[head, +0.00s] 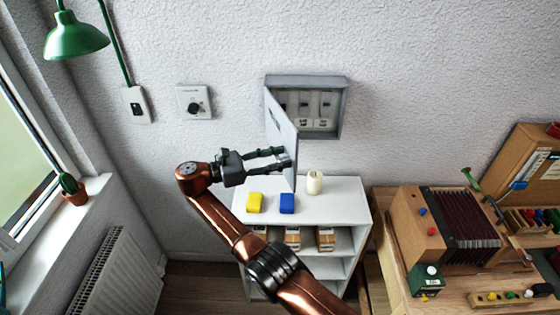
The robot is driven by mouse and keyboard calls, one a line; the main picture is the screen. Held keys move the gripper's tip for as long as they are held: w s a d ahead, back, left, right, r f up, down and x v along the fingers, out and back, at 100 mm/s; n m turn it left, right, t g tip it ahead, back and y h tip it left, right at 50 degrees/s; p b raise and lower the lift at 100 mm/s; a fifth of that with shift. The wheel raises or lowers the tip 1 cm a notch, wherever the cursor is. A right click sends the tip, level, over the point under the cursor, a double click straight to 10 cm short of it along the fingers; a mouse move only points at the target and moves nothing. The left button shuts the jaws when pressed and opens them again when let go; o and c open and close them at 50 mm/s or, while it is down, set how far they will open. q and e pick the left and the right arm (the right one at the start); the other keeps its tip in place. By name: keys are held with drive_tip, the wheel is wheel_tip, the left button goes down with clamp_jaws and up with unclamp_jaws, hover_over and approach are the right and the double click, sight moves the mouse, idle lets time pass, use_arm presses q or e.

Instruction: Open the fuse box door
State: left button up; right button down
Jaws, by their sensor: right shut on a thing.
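The grey fuse box (342,105) is mounted on the wall at the upper middle. Its door (281,130) is hinged at the left and stands swung well out from the box, so several fuses or switches (318,104) show inside. My right gripper (283,158) reaches the lower part of the door from the left, and its fingers are shut on the door's edge or handle; the exact contact is small and partly hidden. My left gripper is not in view.
Below the box a white shelf (345,205) holds a candle (314,182), a yellow block (254,202) and a blue block (287,204). A dial (194,102) and lamp (75,36) are at left.

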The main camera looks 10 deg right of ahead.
sight(290, 128)
drive_tip(key=shift+f, duration=0.1)
idle(0.5)
drive_tip(key=c, duration=1.2)
unclamp_jaws()
drive_tip(key=shift+o, duration=0.2)
wheel_tip(290, 128, up, 10)
drive_tip(key=shift+r, duration=0.1)
